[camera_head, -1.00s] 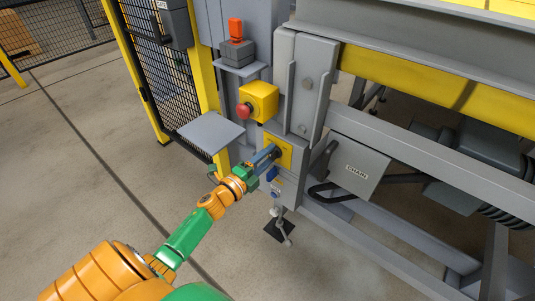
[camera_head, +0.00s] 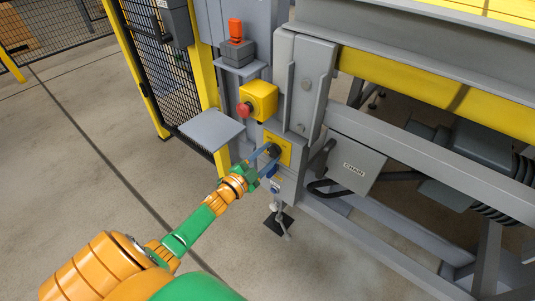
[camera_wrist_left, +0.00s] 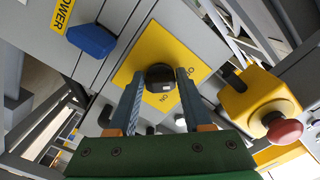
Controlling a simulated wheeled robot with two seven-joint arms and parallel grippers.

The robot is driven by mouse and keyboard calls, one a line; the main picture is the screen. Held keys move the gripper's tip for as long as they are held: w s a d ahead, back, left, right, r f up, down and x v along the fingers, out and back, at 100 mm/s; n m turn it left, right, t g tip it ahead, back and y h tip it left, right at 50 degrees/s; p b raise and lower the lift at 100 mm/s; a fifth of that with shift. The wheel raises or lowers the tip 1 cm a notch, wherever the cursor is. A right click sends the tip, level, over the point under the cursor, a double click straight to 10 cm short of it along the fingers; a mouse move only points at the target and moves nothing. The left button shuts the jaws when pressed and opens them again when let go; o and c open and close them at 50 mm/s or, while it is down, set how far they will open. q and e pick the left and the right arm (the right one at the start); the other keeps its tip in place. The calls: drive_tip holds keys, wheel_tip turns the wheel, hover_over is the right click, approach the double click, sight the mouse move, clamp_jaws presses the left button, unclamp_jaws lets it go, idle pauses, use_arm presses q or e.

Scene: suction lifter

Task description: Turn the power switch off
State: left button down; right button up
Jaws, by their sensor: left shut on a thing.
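The power switch is a black rotary knob (camera_wrist_left: 161,74) on a yellow plate (camera_wrist_left: 198,147) marked ON, with other lettering partly hidden. In the head view the yellow plate (camera_head: 285,146) is on the grey post's lower box. My left gripper (camera_wrist_left: 159,86) has its two blue-grey fingers on either side of the knob and is shut on it. In the head view my left gripper (camera_head: 269,158) reaches the knob from the lower left. The finger contact is partly hidden there. My right gripper is in neither view.
A yellow box with a red mushroom button (camera_head: 243,109) is just above the plate; the button also shows in the wrist view (camera_wrist_left: 285,131). A blue connector (camera_wrist_left: 91,40) by a POWER label is close by. A grey shelf (camera_head: 211,130) juts out left. Grey frame rails (camera_head: 400,165) are right.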

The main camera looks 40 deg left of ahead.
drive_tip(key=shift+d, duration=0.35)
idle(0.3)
use_arm(q)
drive_tip(key=shift+c, duration=1.8)
unclamp_jaws()
drive_tip(key=shift+s, duration=0.15)
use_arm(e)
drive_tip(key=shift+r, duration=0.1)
use_arm(q)
drive_tip(key=s+p, duration=0.1)
drive_tip(key=s, duration=0.5)
drive_tip(key=shift+s+a+p, duration=0.25)
drive_tip(key=shift+s+p, duration=0.1)
drive_tip(key=shift+s, duration=0.05)
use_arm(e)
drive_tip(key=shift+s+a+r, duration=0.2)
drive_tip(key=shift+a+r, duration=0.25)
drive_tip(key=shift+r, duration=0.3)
use_arm(q)
drive_tip(key=shift+f+n, duration=0.1)
drive_tip(key=shift+n, duration=0.2)
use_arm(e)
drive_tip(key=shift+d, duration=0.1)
